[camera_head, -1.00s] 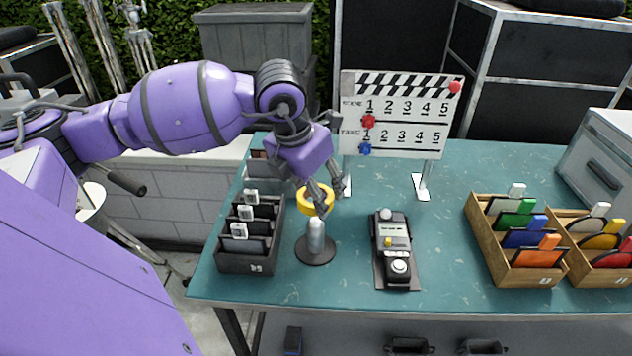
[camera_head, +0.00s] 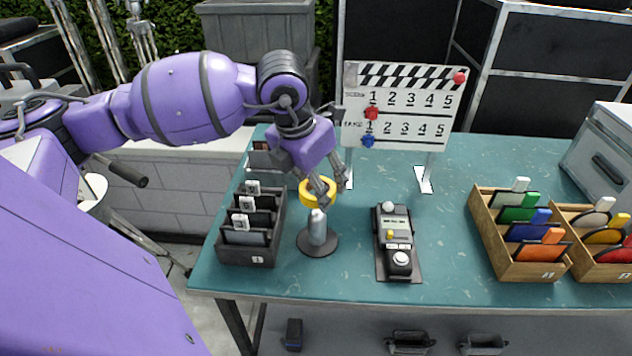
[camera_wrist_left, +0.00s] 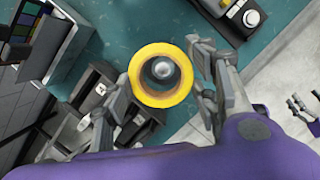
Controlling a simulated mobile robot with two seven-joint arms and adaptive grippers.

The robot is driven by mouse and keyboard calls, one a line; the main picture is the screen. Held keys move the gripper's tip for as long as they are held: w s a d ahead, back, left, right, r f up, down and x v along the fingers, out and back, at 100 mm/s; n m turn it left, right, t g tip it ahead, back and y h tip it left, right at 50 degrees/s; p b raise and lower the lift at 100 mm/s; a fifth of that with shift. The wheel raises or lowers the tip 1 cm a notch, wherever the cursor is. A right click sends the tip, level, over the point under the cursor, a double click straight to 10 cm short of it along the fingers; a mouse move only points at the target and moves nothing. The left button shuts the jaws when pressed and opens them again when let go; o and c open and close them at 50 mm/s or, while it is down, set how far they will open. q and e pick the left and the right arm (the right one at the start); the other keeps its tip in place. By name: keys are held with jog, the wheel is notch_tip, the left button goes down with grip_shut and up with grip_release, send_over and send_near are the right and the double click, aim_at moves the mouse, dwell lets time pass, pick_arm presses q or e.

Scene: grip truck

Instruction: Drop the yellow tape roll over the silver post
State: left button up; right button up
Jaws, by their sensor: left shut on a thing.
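The yellow tape roll (camera_head: 319,193) is held in my left gripper (camera_head: 325,187), whose fingers are shut on it. The silver post (camera_head: 317,228) stands upright on a round dark base, just below the roll in the head view. In the left wrist view the roll (camera_wrist_left: 164,75) appears as a ring between the two fingers (camera_wrist_left: 160,85), and the rounded top of the post (camera_wrist_left: 161,70) shows through its hole, a little above the hole's centre. Whether the post's tip has entered the hole is hard to tell.
A dark slotted box (camera_head: 249,258) stands left of the post. A grey device (camera_head: 397,243) lies to its right on the teal table (camera_head: 445,270). A clapper board (camera_head: 405,103) stands behind. Wooden trays (camera_head: 535,265) with coloured cards are at the right.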

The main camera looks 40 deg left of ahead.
jog(key=shift+s+f, duration=0.1)
jog(key=shift+s, duration=0.1)
jog(key=shift+w, duration=0.1)
pick_arm(q)
jog(key=shift+f, duration=0.15)
jog(key=shift+f+b, duration=0.35)
jog(key=shift+f, duration=0.05)
pick_arm(e)
jog(key=shift+f, duration=0.4)
jog(key=shift+s, duration=0.45)
